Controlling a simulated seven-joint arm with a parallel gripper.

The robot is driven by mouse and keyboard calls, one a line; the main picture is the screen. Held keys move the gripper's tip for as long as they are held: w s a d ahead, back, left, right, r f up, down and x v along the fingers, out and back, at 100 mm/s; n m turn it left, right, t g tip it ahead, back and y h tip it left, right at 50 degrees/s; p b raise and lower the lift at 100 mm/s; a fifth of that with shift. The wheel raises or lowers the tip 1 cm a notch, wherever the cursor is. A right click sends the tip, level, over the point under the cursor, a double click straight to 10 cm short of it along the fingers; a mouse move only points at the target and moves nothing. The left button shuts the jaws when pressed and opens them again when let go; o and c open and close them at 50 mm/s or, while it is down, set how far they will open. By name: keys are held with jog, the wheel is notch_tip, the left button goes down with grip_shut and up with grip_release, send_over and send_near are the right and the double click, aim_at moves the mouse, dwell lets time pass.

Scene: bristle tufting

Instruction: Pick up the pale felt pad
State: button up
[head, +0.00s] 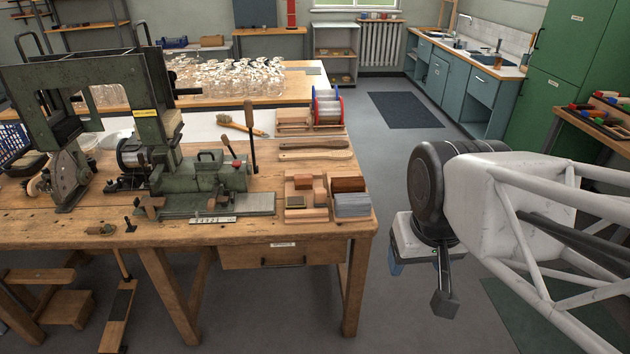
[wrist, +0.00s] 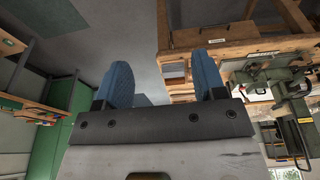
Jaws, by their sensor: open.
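I cannot single out the pale felt pad for certain. A sectioned wooden tray (head: 306,215) at the right end of the workbench holds small blocks, among them a tan block (head: 303,181), a red-brown block (head: 348,184), a dark-edged yellowish block (head: 295,202) and a pale grey layered piece (head: 352,204). My gripper (head: 397,268) hangs over the floor to the right of the bench, apart from the tray. In the wrist view its two blue fingers (wrist: 160,70) stand wide apart with nothing between them.
The wooden workbench (head: 330,235) carries a green machine (head: 205,178), two wooden handles (head: 315,150), a brush (head: 240,126) and a wire spool (head: 327,105). Glassware (head: 230,80) stands behind.

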jog(key=w+a+r+n, duration=0.1)
jog(key=w+n, duration=0.4)
jog(key=w, duration=1)
jog(key=n+g, duration=0.3)
jog(key=n, duration=1)
send_over(319, 191)
notch_tip(319, 191, down, 24)
jog(key=shift+s+r, duration=0.1)
jog(key=shift+f, duration=0.25)
jog(key=shift+f, duration=0.1)
jog(key=shift+f, duration=1.2)
jog(key=shift+f, duration=0.1)
